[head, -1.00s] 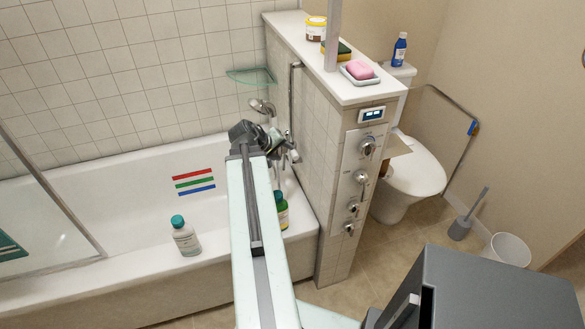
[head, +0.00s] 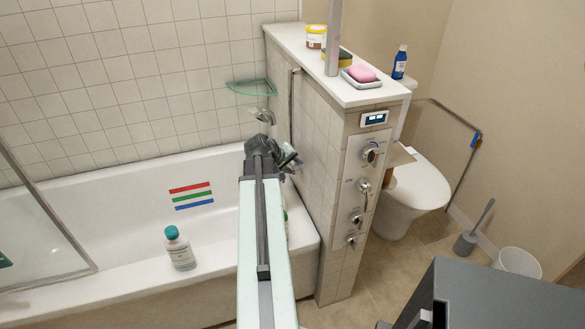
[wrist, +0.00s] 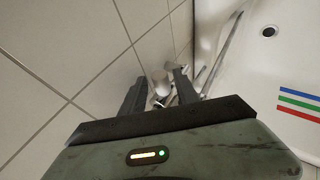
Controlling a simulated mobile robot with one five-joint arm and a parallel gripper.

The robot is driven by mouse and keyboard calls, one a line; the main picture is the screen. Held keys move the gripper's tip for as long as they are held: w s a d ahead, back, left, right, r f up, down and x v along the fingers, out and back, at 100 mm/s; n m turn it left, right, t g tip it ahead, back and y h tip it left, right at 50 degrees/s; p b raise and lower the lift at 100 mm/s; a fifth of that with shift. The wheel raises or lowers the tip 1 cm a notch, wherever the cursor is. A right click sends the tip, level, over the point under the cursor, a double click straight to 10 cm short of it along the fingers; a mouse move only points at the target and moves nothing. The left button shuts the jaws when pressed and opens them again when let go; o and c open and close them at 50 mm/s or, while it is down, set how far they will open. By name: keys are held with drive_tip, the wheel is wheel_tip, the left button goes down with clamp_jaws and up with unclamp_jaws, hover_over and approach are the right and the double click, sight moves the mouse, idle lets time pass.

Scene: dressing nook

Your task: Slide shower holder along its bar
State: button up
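The chrome shower bar (head: 291,105) runs down the tiled side of the low wall. The shower head (head: 263,116) shows just beyond my gripper (head: 272,155), at the bar's left. The holder itself is not clearly seen; my gripper covers that part of the bar in the head view. In the wrist view my gripper (wrist: 160,82) has its two dark fingers apart. Small pale and chrome parts (wrist: 160,88) show between and beyond the fingertips; I cannot tell whether the fingers touch them. A chrome bar or hose (wrist: 222,55) runs to the right of the fingers.
The bathtub (head: 110,280) lies left, with a teal-capped bottle (head: 179,250) on its rim and a glass corner shelf (head: 250,88) above. The wall's ledge (head: 375,96) bears a soap dish and other items. A control panel (head: 362,185) faces forward; the toilet (head: 418,190) is right.

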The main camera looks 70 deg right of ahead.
clamp_jaws()
idle(1.1)
